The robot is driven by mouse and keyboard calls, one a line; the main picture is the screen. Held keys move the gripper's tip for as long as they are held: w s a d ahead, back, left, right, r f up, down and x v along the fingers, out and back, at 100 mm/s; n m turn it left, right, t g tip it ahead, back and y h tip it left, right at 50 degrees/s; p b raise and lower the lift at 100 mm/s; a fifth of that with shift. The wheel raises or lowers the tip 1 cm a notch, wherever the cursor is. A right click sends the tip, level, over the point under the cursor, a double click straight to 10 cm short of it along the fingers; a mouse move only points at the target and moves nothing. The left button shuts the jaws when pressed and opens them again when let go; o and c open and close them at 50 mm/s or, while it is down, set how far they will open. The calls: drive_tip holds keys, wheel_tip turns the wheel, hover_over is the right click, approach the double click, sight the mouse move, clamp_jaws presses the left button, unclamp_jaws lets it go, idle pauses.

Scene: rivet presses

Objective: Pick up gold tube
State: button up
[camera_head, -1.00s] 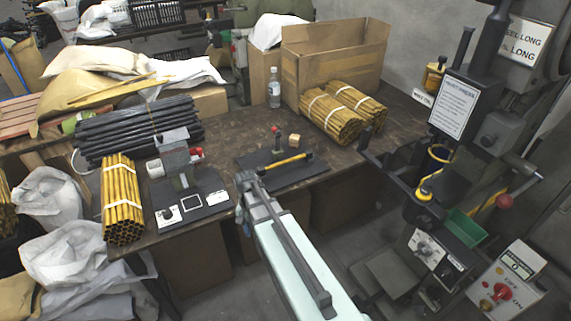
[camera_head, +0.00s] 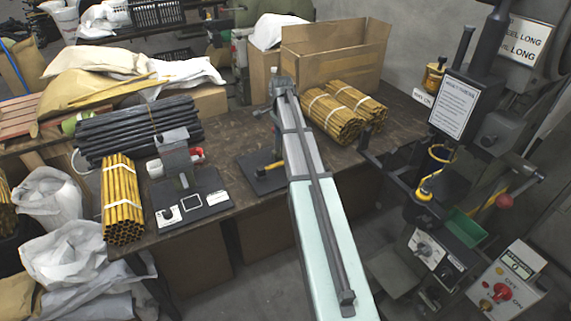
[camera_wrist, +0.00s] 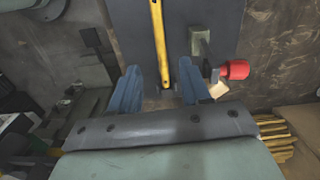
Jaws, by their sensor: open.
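The gold tube (camera_wrist: 158,40) lies on a dark base plate (camera_wrist: 205,18) in the wrist view, pointing up the picture. Its near end reaches between the two blue fingers of my gripper (camera_wrist: 162,82), which is open with a gap on each side of the tube. In the head view a short left part of the gold tube (camera_head: 269,168) shows, and my arm covers the rest. The base plate's left part (camera_head: 246,165) also shows there. I cannot tell the height of the fingers above the tube.
A red knob (camera_wrist: 235,69) on a small fixture stands right of the tube in the wrist view. In the head view, bundles of gold tubes (camera_head: 340,110) lie right of my arm, before an open cardboard box (camera_head: 325,70). A small press (camera_head: 185,180) stands left.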

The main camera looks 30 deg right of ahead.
drive_tip(key=shift+m, duration=0.3)
drive_tip(key=f, duration=0.2)
drive_tip(key=d+f, duration=0.1)
drive_tip(key=f, duration=0.4)
drive_tip(key=shift+w+d+f, duration=0.2)
drive_tip(key=shift+f, duration=0.15)
drive_tip(key=shift+s+f, duration=0.15)
drive_tip(key=shift+f, duration=1.2)
drive_tip(key=shift+s+f, duration=0.1)
drive_tip(key=shift+f, duration=1.2)
drive_tip(key=shift+c, duration=0.4)
clamp_jaws()
